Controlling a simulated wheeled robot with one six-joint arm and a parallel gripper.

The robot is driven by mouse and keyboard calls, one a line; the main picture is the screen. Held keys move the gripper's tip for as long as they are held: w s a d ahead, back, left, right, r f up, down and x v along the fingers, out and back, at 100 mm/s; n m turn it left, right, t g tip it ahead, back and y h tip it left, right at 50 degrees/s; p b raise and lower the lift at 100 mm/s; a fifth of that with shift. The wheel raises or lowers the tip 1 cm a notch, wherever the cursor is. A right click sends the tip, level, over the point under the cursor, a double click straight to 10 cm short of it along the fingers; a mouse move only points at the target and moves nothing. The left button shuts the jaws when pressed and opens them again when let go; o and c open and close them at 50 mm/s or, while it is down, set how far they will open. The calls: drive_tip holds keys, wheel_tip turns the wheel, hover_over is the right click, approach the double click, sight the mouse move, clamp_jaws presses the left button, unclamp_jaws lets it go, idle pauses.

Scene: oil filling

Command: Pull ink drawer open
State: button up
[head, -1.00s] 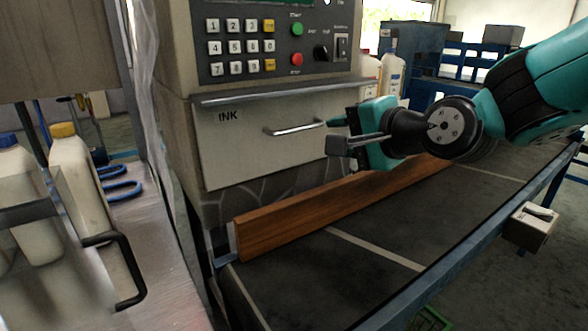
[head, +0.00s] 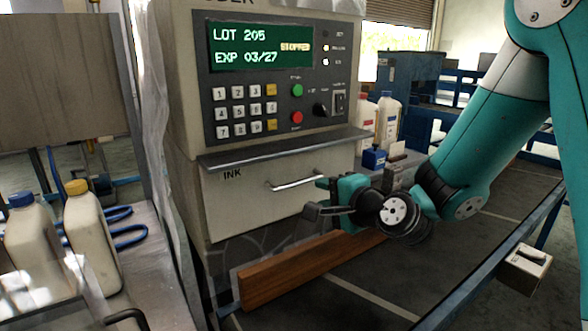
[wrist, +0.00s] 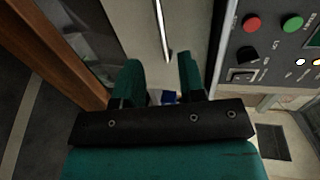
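The ink drawer (head: 240,200) is a pale panel marked INK on the machine's front, below a metal ledge. It looks closed. Its silver bar handle (head: 290,184) runs across the upper right part; its right end is close to my gripper. My gripper (head: 317,198) is teal and black, in front of the drawer's right side, just below the handle's right end. In the wrist view my gripper (wrist: 160,72) has its two fingers apart with nothing held. The handle (wrist: 162,30) lies ahead, roughly in line with the gap between them; I cannot tell whether they touch.
The control panel (head: 280,95) with keypad and screen is above the drawer. A wooden rail (head: 290,270) runs along the conveyor below. White bottles (head: 387,122) and a small blue container (head: 374,158) stand behind my gripper. Bottles (head: 90,225) stand at the left.

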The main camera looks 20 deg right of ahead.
sight(295, 184)
drive_tip(key=p+x, duration=0.3)
drive_tip(key=x, duration=0.9)
drive_tip(key=shift+c, duration=0.3)
clamp_jaws()
